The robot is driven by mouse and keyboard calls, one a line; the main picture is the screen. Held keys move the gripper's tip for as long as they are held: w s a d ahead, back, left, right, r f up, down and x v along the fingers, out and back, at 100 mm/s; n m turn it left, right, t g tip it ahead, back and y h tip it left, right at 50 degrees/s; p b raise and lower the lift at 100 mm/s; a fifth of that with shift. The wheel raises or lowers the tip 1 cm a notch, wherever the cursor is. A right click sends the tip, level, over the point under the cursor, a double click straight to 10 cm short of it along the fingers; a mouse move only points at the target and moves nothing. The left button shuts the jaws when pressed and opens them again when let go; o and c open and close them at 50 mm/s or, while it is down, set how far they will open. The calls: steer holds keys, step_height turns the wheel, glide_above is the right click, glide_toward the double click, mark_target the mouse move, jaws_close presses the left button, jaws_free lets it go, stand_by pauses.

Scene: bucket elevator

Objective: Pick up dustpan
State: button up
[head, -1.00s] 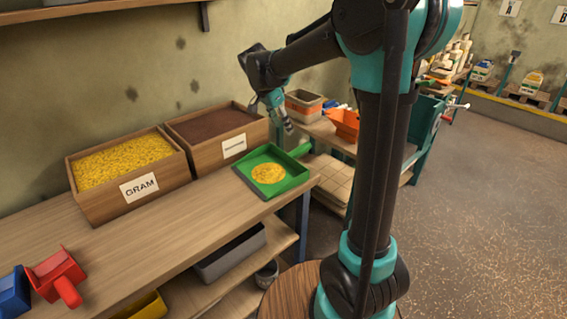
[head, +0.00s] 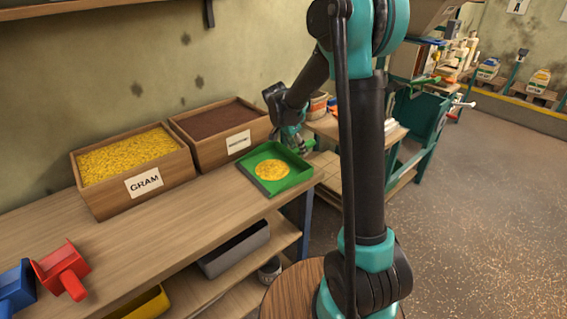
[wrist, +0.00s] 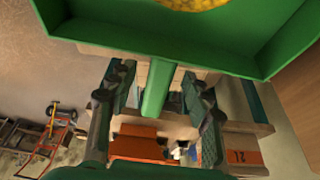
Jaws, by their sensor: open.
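The dustpan (head: 298,175) is a green, shallow pan holding a round heap of yellow grain. It lies at the right end of the wooden bench. In the wrist view its pan (wrist: 190,50) fills the top, and its green handle (wrist: 157,90) points down between my fingers. My gripper (wrist: 157,80) is open, with one finger on each side of the handle and a gap on both sides. In the head view my gripper (head: 303,146) is at the pan's far right corner, where the handle is mostly hidden.
A red scoop (head: 62,268) and a blue scoop (head: 15,288) lie at the left. Open floor is at the right.

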steer(key=shift+x, duration=1.25)
jaws_close()
